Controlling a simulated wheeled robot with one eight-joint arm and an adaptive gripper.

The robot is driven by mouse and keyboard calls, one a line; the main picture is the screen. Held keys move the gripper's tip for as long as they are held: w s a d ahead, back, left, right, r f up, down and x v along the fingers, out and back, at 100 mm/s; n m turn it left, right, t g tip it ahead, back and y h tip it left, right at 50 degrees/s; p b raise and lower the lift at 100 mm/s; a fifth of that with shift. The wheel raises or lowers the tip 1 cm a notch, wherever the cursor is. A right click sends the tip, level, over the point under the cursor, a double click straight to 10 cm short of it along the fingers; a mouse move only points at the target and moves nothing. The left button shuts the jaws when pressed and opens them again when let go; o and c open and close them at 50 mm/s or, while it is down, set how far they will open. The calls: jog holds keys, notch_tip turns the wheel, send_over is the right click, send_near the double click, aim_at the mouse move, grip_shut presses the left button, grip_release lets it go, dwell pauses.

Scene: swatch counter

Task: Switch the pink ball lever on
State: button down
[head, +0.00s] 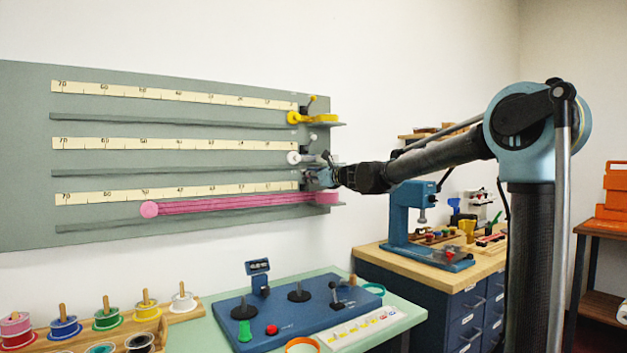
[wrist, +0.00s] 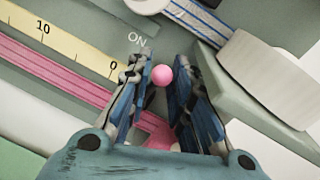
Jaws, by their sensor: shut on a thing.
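The pink ball lever shows its round pink ball (wrist: 162,75) in the wrist view, close to the "ON" label (wrist: 138,40) on the grey-green board. My gripper (wrist: 160,90) is shut on the lever, with the ball between its blue-padded fingertips. The lever's stem and base are hidden by the fingers. In the head view my gripper (head: 322,176) is at the board's right end, above the pink ribbon's end, and the pink ball cannot be made out.
The board (head: 25,150) carries several rulers and ledges. A pink ribbon (head: 235,203) lies along the lowest ledge, and a white spool (wrist: 270,75) is close to my fingers. A green table (head: 210,285) stands below.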

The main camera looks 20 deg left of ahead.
jog(key=shift+n, duration=0.3)
jog(key=c, duration=1.4)
grip_release()
jog(key=shift+c, duration=0.2)
jog(key=v, duration=1.2)
